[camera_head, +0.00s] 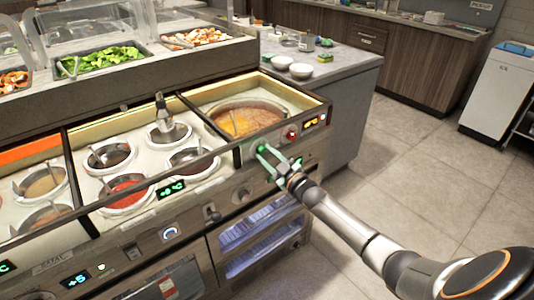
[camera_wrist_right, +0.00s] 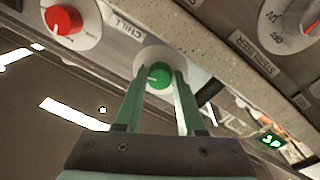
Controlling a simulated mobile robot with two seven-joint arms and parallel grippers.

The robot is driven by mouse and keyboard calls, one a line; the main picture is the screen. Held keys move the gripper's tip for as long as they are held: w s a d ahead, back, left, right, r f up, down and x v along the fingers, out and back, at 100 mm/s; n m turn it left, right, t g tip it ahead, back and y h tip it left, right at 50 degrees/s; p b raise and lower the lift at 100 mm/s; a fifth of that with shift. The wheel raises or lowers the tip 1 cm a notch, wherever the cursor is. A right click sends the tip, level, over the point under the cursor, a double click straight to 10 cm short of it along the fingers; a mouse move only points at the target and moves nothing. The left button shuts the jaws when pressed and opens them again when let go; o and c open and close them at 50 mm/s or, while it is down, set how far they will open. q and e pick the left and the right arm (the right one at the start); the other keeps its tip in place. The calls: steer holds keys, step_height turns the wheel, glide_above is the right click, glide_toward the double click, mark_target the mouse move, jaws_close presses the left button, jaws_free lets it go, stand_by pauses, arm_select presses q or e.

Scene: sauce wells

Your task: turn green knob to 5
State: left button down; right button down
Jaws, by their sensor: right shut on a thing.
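The green knob (camera_wrist_right: 159,78) sits on a round white plate under the counter edge in the right wrist view, with a small white mark on its face. My right gripper (camera_wrist_right: 158,88) is shut on it, one finger on each side. In the head view my right gripper (camera_head: 268,155) reaches the front panel from the lower right, and its fingers mostly hide the knob. A small green-lit display (camera_wrist_right: 270,141) shows at the right of the wrist view; I cannot read it surely. My left gripper is not in view.
Above the panel are sauce wells, including a large orange-brown one (camera_head: 245,120). The tiled floor (camera_head: 440,150) at right is clear.

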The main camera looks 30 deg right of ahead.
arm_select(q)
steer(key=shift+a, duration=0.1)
arm_select(e)
steer(key=shift+m, duration=0.6)
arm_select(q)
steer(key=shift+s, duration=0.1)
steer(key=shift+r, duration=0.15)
arm_select(e)
steer(key=c, duration=0.5)
jaws_free()
steer(key=shift+s, duration=0.1)
steer(key=shift+s, duration=0.3)
arm_select(q)
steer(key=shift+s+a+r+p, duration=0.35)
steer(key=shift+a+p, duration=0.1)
steer(key=shift+p, duration=0.65)
arm_select(e)
steer(key=s, duration=1.1)
steer(key=shift+s+d+f, duration=0.3)
steer(key=shift+s+f, duration=0.05)
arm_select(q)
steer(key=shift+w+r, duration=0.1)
arm_select(e)
steer(key=shift+a, duration=0.1)
